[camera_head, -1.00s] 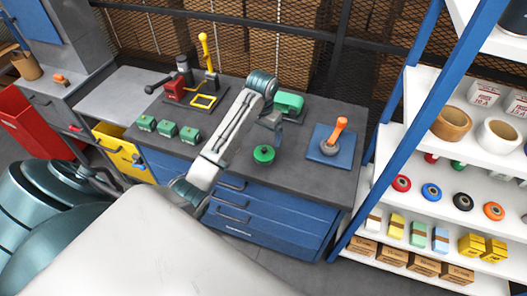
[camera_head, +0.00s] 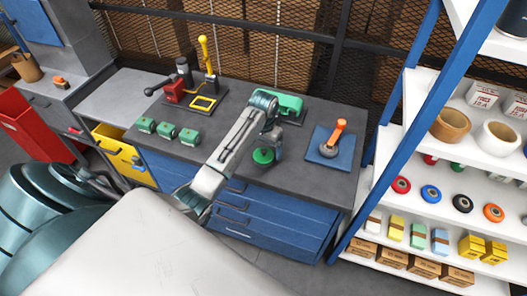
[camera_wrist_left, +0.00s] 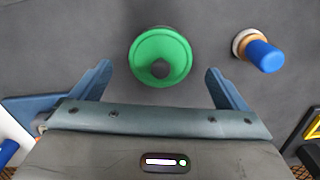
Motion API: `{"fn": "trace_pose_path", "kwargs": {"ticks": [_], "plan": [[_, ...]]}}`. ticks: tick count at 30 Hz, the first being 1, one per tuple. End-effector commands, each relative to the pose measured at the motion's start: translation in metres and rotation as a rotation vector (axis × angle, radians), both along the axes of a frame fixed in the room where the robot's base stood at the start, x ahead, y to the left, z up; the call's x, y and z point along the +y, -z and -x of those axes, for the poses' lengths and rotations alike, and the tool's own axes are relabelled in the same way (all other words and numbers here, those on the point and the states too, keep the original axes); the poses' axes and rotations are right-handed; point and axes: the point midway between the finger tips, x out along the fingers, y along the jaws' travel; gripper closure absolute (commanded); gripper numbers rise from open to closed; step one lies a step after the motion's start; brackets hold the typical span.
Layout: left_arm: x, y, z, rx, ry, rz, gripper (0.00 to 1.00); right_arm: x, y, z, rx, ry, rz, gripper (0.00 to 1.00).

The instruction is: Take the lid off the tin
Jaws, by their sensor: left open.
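The tin is a small round green thing (camera_head: 263,156) on the grey bench top. In the left wrist view I see its green top (camera_wrist_left: 160,50) from above, with a dark round knob at its centre. My left gripper (camera_head: 274,143) is just beside and above it in the head view. In the left wrist view the left gripper (camera_wrist_left: 158,75) is open and empty, with the green top between and slightly beyond its fingertips. I cannot tell the gap in height. My right gripper does not show.
A blue mat (camera_head: 345,161) with an orange-handled tool (camera_head: 336,132) lies to the right. A green device (camera_head: 291,103) stands behind. A blue-topped piece (camera_wrist_left: 264,55) stands near the tin.

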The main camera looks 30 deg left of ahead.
Motion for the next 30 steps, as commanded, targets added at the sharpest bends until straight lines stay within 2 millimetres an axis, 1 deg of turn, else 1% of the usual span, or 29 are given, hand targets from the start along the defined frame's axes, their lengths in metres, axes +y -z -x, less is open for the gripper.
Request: {"fn": "trace_pose_path", "kwargs": {"ticks": [1, 5, 12, 14, 15, 19, 20, 30], "plan": [[0.000, 0.005, 0.000, 0.004, -0.001, 0.001, 0.05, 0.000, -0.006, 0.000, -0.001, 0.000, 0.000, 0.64], [0.000, 0.017, 0.000, 0.001, -0.001, 0.000, 0.05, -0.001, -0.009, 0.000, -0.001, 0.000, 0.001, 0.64], [0.001, 0.020, -0.001, -0.002, 0.000, 0.000, 0.05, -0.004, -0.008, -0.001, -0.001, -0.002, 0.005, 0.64], [0.001, 0.019, -0.001, -0.002, -0.001, 0.000, 0.17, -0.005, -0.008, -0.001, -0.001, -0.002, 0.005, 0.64], [0.001, 0.019, -0.001, -0.002, 0.000, 0.000, 0.24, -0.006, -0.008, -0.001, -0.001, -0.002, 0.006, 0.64], [0.001, 0.019, -0.001, -0.001, -0.001, 0.000, 0.50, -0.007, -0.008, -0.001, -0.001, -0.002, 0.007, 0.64], [0.001, 0.019, -0.001, -0.001, -0.001, 0.000, 0.52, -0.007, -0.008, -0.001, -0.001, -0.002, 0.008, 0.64], [0.001, 0.017, -0.001, -0.002, 0.000, -0.001, 0.52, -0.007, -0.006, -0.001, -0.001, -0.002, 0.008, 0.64]]}}
